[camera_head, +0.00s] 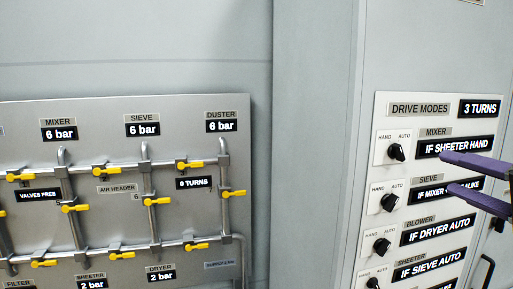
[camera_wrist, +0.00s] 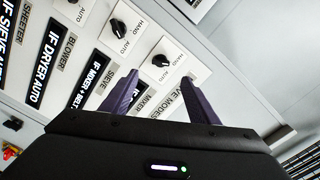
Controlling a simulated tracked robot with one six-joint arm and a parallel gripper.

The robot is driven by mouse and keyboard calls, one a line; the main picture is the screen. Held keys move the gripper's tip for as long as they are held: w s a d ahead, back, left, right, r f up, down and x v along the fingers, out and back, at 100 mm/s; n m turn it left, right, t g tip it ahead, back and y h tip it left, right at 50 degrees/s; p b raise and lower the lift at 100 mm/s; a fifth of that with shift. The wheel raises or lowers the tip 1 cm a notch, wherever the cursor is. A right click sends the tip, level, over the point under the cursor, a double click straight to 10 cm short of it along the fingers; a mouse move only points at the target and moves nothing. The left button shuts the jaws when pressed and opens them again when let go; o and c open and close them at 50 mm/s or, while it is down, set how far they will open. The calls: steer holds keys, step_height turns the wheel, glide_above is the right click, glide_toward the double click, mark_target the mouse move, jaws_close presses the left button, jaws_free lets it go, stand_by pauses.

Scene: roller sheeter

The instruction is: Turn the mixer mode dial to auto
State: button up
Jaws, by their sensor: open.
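The mixer mode dial (camera_head: 396,152) is a black knob on a white plate marked HAND and AUTO, the top one of a column on the drive modes panel (camera_head: 383,103). In the wrist view the mixer dial (camera_wrist: 160,60) shows just beyond and between the fingertips. Which mark its pointer faces is too small to tell surely. My gripper (camera_head: 446,172) has two purple fingers, spread open and empty, to the right of the dial in front of the mixer and sieve labels. It also shows in the wrist view (camera_wrist: 160,78), apart from the dial.
Below it are the sieve dial (camera_head: 390,202), blower dial (camera_head: 382,245) and sheeter dial (camera_head: 373,283). Black sign strips such as the dryer auto sign (camera_head: 437,231) lie to their right. A pipe board (camera_head: 110,120) with yellow valve handles (camera_head: 75,208) stands at the left.

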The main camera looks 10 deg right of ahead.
mark_target(402, 154)
steer(key=shift+d+r, duration=0.1)
steer(key=shift+r, duration=0.05)
steer(key=shift+w, duration=0.1)
steer(key=shift+w, duration=6.8)
steer(key=c, duration=1)
